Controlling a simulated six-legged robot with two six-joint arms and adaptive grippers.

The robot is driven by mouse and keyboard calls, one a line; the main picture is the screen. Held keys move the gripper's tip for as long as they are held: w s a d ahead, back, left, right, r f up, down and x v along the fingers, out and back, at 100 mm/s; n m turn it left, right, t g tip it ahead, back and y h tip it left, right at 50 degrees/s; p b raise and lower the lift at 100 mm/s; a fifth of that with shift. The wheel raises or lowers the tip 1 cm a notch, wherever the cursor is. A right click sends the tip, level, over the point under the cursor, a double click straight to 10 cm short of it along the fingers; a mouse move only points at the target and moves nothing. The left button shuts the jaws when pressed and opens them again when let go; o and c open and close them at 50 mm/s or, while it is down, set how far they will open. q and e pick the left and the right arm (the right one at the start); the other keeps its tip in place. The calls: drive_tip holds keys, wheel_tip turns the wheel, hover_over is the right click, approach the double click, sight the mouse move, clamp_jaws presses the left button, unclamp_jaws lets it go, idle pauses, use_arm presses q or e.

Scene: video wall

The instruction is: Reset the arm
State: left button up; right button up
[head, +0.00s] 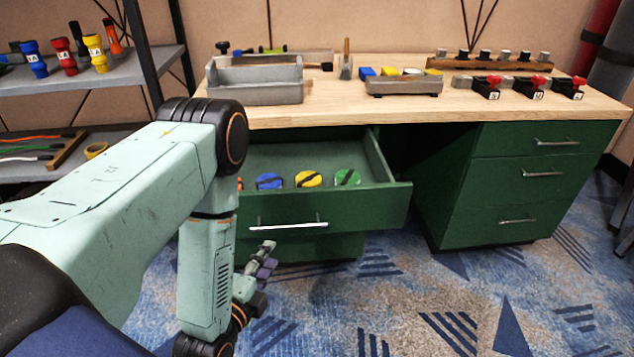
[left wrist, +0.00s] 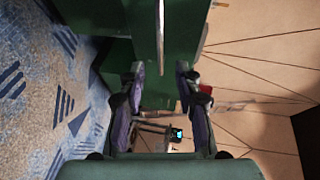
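My left arm comes in from the left in the head view and bends down at the elbow. My left gripper (head: 264,260) hangs low in front of the green desk, just below the handle (head: 288,223) of the open drawer (head: 398,200). In the left wrist view my left gripper (left wrist: 160,75) has its two fingers wide apart, with nothing seen held between them. The drawer holds a blue disc (head: 269,181), a yellow disc (head: 308,178) and a green disc (head: 347,177), with an orange piece partly hidden by my arm. My right gripper does not show.
A shelf with coloured torches (head: 67,60) stands at the left. Carpet in front of the desk is clear.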

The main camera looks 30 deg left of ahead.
use_arm(q)
drive_tip(key=s+d+f+n+g+h, duration=0.2)
drive_tip(key=s+d+f+n+g, duration=0.1)
drive_tip(key=s+f+n+g, duration=0.55)
drive_tip(key=s+d+f+n+g, duration=0.1)
drive_tip(key=s+d+n+g, duration=0.1)
drive_tip(key=s, duration=0.5)
drive_tip(key=s+d+f+n+g, duration=0.1)
drive_tip(key=s+d+n+g, duration=0.2)
drive_tip(key=s+n+g, duration=0.2)
drive_tip(key=s, duration=0.2)
drive_tip(key=shift+s, duration=0.3)
drive_tip(key=shift+s+a+n, duration=0.1)
drive_tip(key=shift+n, duration=0.15)
